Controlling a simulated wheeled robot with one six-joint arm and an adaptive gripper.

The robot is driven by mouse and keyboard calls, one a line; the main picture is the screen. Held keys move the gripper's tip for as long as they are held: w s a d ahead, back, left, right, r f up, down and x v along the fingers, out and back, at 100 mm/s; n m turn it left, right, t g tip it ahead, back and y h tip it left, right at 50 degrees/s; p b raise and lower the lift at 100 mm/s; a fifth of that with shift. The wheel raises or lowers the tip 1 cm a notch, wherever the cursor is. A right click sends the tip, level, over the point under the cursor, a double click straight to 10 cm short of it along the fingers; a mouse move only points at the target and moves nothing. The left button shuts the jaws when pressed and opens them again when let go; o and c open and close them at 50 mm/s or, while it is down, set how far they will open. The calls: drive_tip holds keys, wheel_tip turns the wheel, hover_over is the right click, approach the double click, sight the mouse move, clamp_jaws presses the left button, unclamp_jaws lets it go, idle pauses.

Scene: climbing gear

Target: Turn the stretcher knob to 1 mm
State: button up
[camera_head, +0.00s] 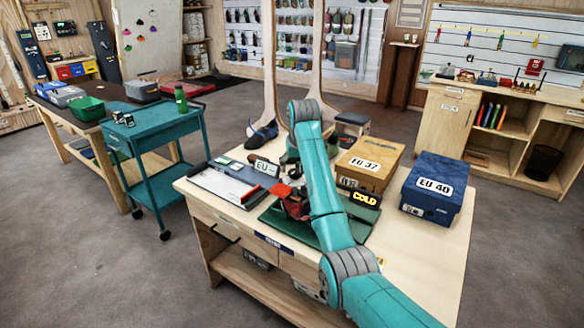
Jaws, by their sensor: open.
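A red and dark device (292,203), which seems to be the stretcher, stands on a green mat (325,236) on the near workbench. My arm crosses in front of it and hides much of it. I cannot make out its knob or any scale reading. A black sign reading COLD (365,198) is at the mat's right side. My gripper (294,174) is small, dark and partly hidden behind my arm, just above the red device. It is open, and I see nothing held in it. I cannot tell whether it touches the device.
A blue EU 40 box (435,187) and a brown EU 37 box (370,163) stand right of my arm. A grey and white measuring tray (228,184) and an EU sign (266,168) are to the left. The bench's front right is bare. A teal cart (155,124) stands left.

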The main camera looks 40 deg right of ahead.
drive_tip(key=shift+x, duration=1.2)
drive_tip(key=c, duration=1.2)
drive_tip(key=shift+o, duration=0.2)
